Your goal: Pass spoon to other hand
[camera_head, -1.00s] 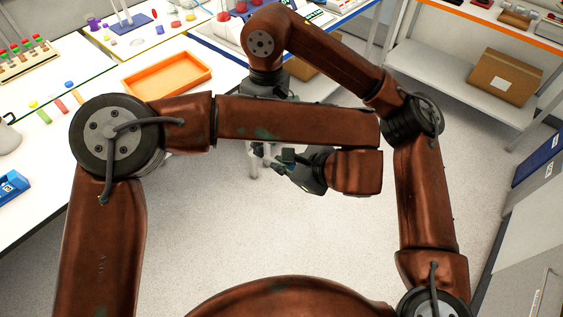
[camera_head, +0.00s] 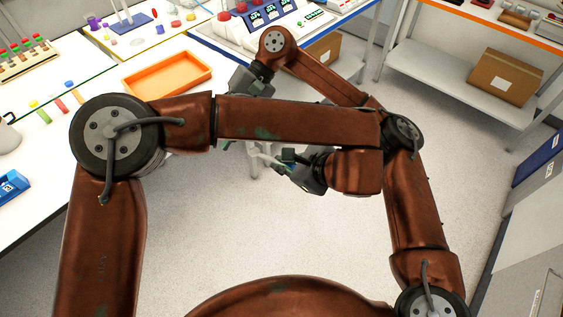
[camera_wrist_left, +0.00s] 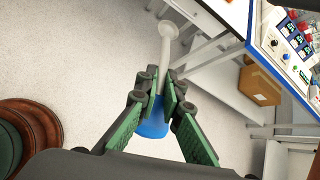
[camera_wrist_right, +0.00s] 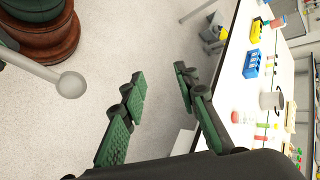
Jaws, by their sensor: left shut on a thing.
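The spoon (camera_wrist_left: 166,48) has a pale grey shaft and round end and a blue handle. My left gripper (camera_wrist_left: 160,92) is shut on it near the blue handle, and the pale end points away from the fingers. In the head view the left gripper (camera_head: 285,167) is over the floor, below my left forearm, and the spoon is too small there to tell clearly. My right gripper (camera_wrist_right: 160,76) is open and empty. The spoon's pale round end (camera_wrist_right: 70,85) is left of its fingers, apart from them. In the head view my left forearm partly hides the right gripper.
A white worktable (camera_head: 70,170) with an orange tray (camera_head: 128,88) and small coloured items is at the left. A bench with instruments (camera_head: 270,14) is at the back. A shelf with a cardboard box (camera_head: 506,77) stands at the right. The floor between is clear.

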